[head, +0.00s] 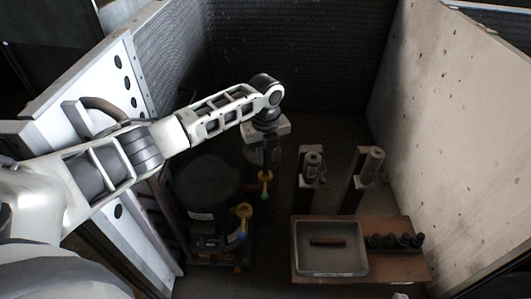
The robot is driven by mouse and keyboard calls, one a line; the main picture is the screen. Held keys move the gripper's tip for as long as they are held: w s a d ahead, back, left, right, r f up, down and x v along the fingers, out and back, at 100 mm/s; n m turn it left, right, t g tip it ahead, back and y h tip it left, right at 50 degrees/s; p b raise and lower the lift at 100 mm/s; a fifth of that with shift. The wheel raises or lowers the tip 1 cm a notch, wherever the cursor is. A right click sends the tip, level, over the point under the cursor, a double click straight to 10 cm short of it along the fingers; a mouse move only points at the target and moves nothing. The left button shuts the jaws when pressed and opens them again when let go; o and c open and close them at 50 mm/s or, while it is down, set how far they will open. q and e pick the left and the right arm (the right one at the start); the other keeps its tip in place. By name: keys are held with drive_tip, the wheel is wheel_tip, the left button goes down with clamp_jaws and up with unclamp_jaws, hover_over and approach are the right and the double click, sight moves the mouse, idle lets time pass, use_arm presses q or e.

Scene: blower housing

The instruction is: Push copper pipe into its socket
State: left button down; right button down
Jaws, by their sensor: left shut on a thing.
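My left gripper (266,160) points down in the middle of the head view, under the wrist. It is shut on a thin upright piece with a yellow-orange part, which I take to be the copper pipe (265,177). A small green spot shows at its lower end. The gripper hides the upper part. A dark rounded compressor (205,185) stands to the left of the gripper, with a yellow fitting (244,211) and a blue spot low on its right. I cannot tell which part is the socket, or whether the pipe touches it. My right gripper is out of view.
Two upright stands with grey cylinders (313,163) (371,163) are to the right. In front is a brown board (400,270) with a grey tray (330,263) holding a brown bar (326,241), and several black pieces (391,241). Housing walls enclose the left, back and right.

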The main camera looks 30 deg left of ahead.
use_arm(q)
drive_tip(key=shift+f+p, duration=0.15)
drive_tip(key=shift+p, duration=0.2)
idle(0.4)
drive_tip(key=shift+f, duration=0.65)
idle(0.8)
drive_tip(key=shift+f, duration=0.35)
drive_tip(key=shift+f, duration=0.15)
idle(0.8)
drive_tip(key=c, duration=0.8)
unclamp_jaws()
